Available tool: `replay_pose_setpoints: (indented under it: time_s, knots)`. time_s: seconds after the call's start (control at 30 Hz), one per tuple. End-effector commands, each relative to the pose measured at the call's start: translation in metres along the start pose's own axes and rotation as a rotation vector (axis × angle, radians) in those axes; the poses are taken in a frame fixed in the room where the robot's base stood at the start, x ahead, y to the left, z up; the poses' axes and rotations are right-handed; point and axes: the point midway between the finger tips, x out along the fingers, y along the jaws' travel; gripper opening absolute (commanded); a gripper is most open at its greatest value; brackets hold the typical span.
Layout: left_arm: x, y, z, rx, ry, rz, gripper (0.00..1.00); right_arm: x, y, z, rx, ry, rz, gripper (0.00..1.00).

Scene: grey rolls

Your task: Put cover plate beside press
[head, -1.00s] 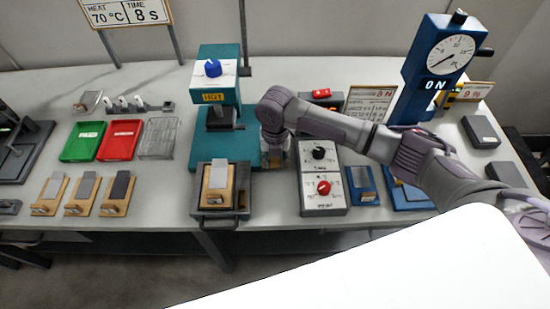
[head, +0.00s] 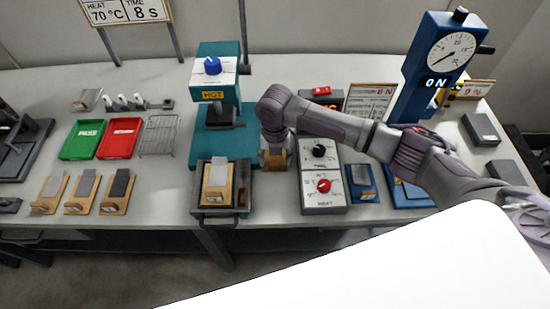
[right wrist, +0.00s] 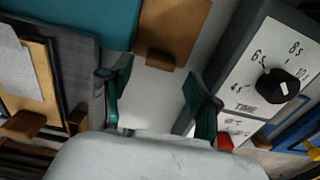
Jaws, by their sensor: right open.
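The cover plate, as I take it, is a brown wooden plate (head: 275,160) with a small tab. It lies on the bench just right of the teal press base (head: 208,150). In the right wrist view the plate (right wrist: 172,30) is beside the teal base (right wrist: 85,15), beyond my fingertips. My right gripper (right wrist: 157,82) is open, with bare bench between its fingers and the plate apart from them. In the head view my right wrist hides part of the plate. The press (head: 218,85) has a blue knob and a HOT label. My left gripper is not in view.
A control box (head: 322,180) with TIME and HEAT knobs stands close right of the plate. A tray holding a wooden board (head: 217,185) sits in front of the press. Green (head: 83,139) and red (head: 120,138) trays and several small boards are at left.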

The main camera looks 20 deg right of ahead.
Motion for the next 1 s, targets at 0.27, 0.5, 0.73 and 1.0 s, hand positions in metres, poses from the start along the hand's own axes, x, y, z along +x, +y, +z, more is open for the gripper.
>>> replay_pose_setpoints:
  time_s: [0.27,0.5,0.73,1.0]
  knots:
    - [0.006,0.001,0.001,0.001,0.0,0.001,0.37,-0.057,0.001,0.002,0.0,-0.005,0.004,0.61]
    - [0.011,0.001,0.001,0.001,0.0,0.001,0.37,-0.104,0.001,0.001,0.001,-0.004,0.003,0.61]
    - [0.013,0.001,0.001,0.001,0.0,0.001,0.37,-0.123,0.0,0.001,0.0,-0.001,0.001,0.61]
    - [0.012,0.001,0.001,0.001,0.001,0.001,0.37,-0.125,0.0,0.0,0.001,0.0,0.001,0.61]
